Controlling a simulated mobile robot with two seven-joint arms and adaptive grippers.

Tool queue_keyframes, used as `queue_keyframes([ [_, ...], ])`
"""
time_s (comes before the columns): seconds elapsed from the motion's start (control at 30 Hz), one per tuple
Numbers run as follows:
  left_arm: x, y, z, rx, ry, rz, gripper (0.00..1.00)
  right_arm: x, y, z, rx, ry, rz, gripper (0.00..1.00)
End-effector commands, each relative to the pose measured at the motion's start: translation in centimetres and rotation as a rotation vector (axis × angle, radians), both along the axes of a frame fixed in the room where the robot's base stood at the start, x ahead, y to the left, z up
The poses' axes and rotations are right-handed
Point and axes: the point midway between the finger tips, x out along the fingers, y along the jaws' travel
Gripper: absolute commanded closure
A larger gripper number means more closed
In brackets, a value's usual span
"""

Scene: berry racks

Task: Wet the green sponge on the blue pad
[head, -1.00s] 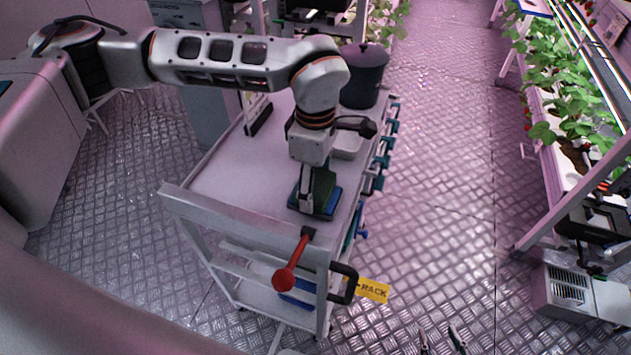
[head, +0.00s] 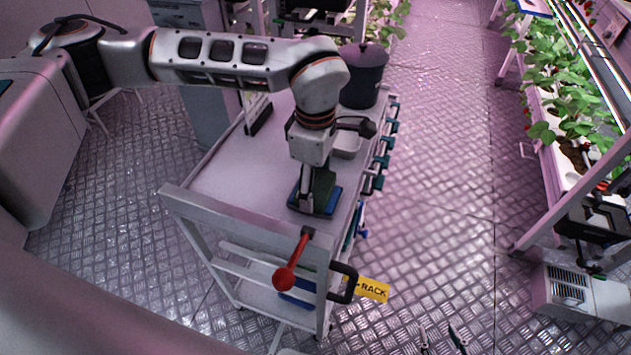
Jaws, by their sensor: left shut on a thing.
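My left gripper (head: 311,192) points straight down over the cart and is shut on the dark green sponge (head: 324,186). The sponge is at the blue pad (head: 332,205), which lies on the cart top near its front right corner. The sponge's lower edge appears to meet the pad, but firm contact is hard to tell. The gripper hides part of both. My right gripper (head: 441,340) shows only its two fingertips at the bottom edge, apart with bare floor between them.
The grey cart (head: 228,176) also bears a dark lidded pot (head: 363,76), a white tray (head: 347,146) and a black block (head: 259,119). A red-knobbed lever (head: 286,274) and a yellow RACK tag (head: 374,290) are at its front. Plant racks (head: 545,150) stand right; the floor between is clear.

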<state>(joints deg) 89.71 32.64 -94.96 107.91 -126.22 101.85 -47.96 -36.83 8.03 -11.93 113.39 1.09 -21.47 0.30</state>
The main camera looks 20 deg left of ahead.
Motion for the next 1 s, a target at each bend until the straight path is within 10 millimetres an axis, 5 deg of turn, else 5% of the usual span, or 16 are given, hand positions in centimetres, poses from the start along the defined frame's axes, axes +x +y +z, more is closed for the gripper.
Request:
queue_keyframes([
  [1.0, 0.0, 0.0, 6.7, 0.001, 0.0, 0.0, 0.52, 1.4, 0.0, 5.6, 0.0, -0.039, 0.0, 0.6],
])
